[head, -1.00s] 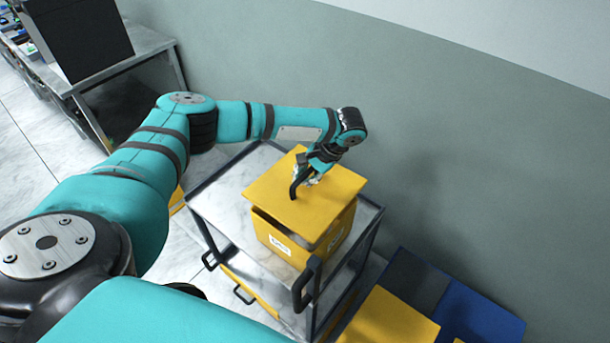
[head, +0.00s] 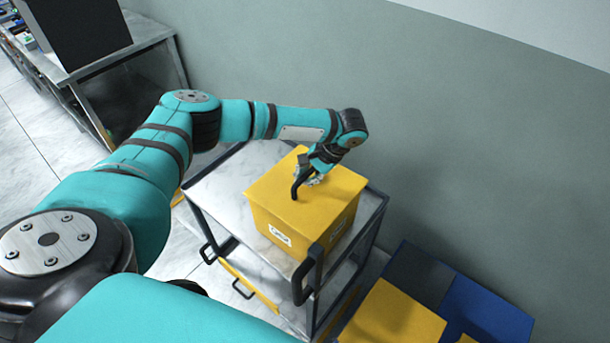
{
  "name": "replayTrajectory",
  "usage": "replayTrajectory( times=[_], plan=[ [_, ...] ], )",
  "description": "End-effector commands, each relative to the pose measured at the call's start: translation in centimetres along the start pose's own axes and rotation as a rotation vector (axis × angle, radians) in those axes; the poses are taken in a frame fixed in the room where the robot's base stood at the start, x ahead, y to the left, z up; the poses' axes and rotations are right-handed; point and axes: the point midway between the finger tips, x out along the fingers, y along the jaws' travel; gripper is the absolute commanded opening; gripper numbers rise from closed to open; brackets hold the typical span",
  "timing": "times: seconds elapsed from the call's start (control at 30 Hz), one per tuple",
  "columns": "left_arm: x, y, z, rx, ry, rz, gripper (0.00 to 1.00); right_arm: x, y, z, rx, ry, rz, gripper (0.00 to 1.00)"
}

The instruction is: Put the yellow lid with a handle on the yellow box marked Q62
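The yellow lid (head: 325,190) lies flat on top of the yellow box (head: 268,229), with its edges close to the box walls and no gap that I can see. The box stands on the top shelf of a cart and has white labels, too small to read. My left gripper (head: 302,180) is above the middle of the lid, at its black handle (head: 294,192). The fingers seem to be around the handle, but they are small and partly hidden by the wrist. My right gripper is out of view.
The cart (head: 222,203) has a light top, dark posts and black handles. Yellow, dark grey and blue boxes (head: 484,316) stand on the right by the wall. A metal table (head: 120,47) with a black case (head: 80,35) is at the upper left. The cart top left of the box is clear.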

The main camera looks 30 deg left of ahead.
Motion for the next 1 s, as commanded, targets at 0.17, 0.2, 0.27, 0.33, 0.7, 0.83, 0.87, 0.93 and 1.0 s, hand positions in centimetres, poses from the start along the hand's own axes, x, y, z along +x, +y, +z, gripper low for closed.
replayTrajectory(
  times=[0.17, 0.2, 0.27, 0.33, 0.7, 0.83, 0.87, 0.93, 1.0],
  plan=[
    [-0.05, -0.01, -0.04, 0.000, 0.001, 0.000, 0.00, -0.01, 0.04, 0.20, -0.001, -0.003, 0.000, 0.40],
    [-0.03, 0.01, -0.05, 0.000, 0.001, 0.000, 0.00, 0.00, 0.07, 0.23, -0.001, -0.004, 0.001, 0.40],
    [0.03, 0.03, -0.06, 0.000, 0.001, 0.000, 0.00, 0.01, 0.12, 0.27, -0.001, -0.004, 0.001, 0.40],
    [0.11, 0.07, -0.08, -0.001, 0.001, 0.000, 0.00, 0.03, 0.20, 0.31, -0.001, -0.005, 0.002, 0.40],
    [0.59, 0.29, -0.20, -0.001, 0.002, 0.000, 0.00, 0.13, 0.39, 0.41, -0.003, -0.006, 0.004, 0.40],
    [0.78, 0.39, -0.22, -0.001, 0.002, 0.000, 0.00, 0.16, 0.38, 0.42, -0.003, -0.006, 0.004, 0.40],
    [0.82, 0.41, -0.23, 0.000, 0.002, 0.000, 0.00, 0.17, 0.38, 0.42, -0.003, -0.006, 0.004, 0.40],
    [0.84, 0.42, -0.24, 0.000, 0.002, 0.000, 0.05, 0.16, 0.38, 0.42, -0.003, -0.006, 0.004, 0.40],
    [0.83, 0.41, -0.23, 0.000, 0.002, 0.000, 0.14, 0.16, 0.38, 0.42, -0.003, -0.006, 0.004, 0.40]
  ],
)
